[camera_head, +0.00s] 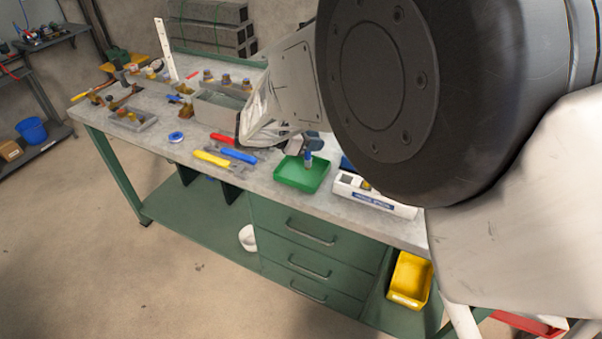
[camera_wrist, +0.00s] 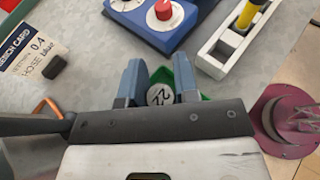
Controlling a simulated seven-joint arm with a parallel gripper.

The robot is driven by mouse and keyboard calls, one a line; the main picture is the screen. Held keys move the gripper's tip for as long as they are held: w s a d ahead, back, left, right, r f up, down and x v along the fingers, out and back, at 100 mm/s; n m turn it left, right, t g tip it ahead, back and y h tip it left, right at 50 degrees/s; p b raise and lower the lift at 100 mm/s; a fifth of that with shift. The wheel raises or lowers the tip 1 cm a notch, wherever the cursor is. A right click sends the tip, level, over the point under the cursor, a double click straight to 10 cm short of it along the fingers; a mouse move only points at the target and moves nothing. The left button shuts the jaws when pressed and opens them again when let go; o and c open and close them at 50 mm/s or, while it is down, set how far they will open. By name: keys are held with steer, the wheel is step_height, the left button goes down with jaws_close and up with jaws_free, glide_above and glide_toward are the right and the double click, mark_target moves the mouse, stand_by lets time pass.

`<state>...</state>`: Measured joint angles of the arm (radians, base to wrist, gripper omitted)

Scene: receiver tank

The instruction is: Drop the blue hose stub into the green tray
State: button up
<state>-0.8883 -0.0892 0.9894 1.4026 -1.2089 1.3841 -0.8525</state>
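The green tray (camera_head: 301,174) sits near the front edge of the workbench. In the wrist view only a strip of its green wall (camera_wrist: 158,73) shows beyond my fingers. My gripper (camera_head: 311,144) is over the tray, pointing down, with its fingers (camera_wrist: 158,83) on either side of a round end marked 22. This appears to be the blue hose stub (camera_head: 308,160), whose marked end (camera_wrist: 160,96) shows in the wrist view. The stub hangs upright at the tray; whether its lower end touches the floor is unclear.
A white case (camera_head: 374,197) stands right of the tray. Yellow- and blue-handled tools (camera_head: 211,158) lie to the left. The wrist view shows a blue box with a red knob (camera_wrist: 162,9), a printed card (camera_wrist: 30,48) and a maroon brimmed object (camera_wrist: 283,118).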

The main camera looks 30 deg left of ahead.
steer(key=o, duration=0.5)
steer(key=shift+c, duration=0.2)
steer(key=v, duration=0.7)
steer(key=shift+s+a+r, duration=0.2)
steer(key=shift+s+a, duration=0.05)
stand_by(0.6)
steer(key=s+d+r+m+g+y, duration=0.15)
steer(key=d+r+m, duration=0.25)
steer(key=d, duration=0.7)
steer(key=d+r+m+g, duration=0.3)
steer(key=d+m, duration=0.1)
steer(key=d, duration=0.6)
steer(key=d+r+m+g+y, duration=0.1)
steer(key=d+r+m+g, duration=0.25)
steer(key=d, duration=0.75)
steer(key=s+d+r+m+t+y, duration=0.1)
steer(key=s+d+m+y, duration=0.6)
steer(key=s+d+m, duration=0.8)
steer(key=s+d+r, duration=0.1)
steer(key=s+d, duration=0.5)
steer(key=s, duration=0.2)
steer(key=shift+s+m, duration=0.25)
steer(key=shift+m, duration=0.1)
